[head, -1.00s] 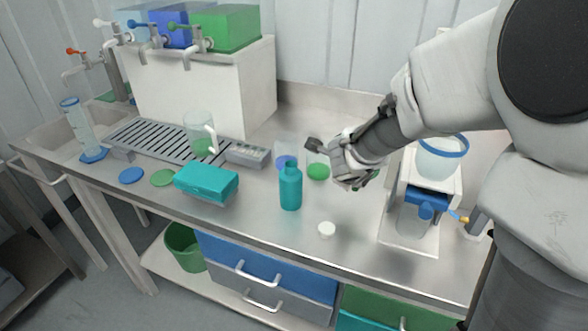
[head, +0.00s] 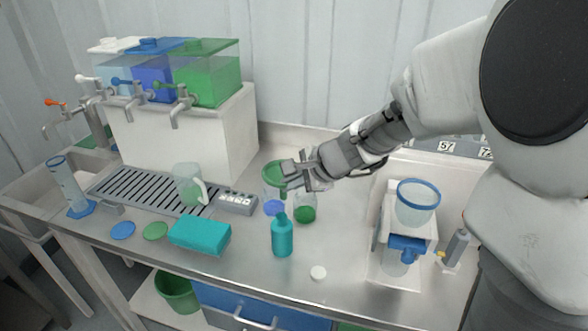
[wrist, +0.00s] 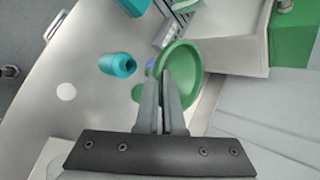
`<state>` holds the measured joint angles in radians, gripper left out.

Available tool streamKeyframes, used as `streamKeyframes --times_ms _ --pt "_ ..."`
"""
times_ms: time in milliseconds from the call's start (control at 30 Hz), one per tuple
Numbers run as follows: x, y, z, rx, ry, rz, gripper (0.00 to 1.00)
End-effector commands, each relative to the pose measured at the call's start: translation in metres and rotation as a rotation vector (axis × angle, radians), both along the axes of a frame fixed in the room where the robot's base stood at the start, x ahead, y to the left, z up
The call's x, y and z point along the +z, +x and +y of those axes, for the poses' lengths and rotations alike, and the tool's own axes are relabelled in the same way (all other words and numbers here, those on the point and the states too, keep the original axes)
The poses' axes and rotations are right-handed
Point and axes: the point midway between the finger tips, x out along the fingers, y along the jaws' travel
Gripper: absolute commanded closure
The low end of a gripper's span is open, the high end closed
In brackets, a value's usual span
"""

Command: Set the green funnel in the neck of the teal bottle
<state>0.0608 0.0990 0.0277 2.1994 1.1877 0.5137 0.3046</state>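The green funnel (head: 275,172) is held in the air by my gripper (head: 290,174), its wide mouth up. In the wrist view the funnel (wrist: 183,62) lies at the tips of my two nearly closed fingers (wrist: 163,82), which pinch its rim. The teal bottle (head: 282,238) stands upright on the counter, its neck open at the top. The funnel is above and behind the bottle, apart from it. The bottle also shows in the wrist view (wrist: 118,65), left of the funnel.
A white cap (head: 318,272) lies right of the bottle. A green-bottomed glass vessel (head: 305,208) and a blue-bottomed one (head: 273,207) stand close behind the bottle. A teal box (head: 200,235) is at left, a filter stand (head: 402,275) at right. The front counter near the cap is clear.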

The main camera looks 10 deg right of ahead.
Motion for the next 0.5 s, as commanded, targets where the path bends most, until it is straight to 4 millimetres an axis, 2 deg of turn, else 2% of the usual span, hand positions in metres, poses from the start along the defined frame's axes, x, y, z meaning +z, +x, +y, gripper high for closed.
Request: streamKeyframes --times_ms 33,167,500 --pt "0.007 -0.002 0.001 0.023 0.001 -0.002 1.00" --pt "0.009 -0.006 0.003 0.061 -0.001 -0.002 1.00" --pt "-0.003 -0.006 0.004 0.065 0.001 -0.002 1.00"
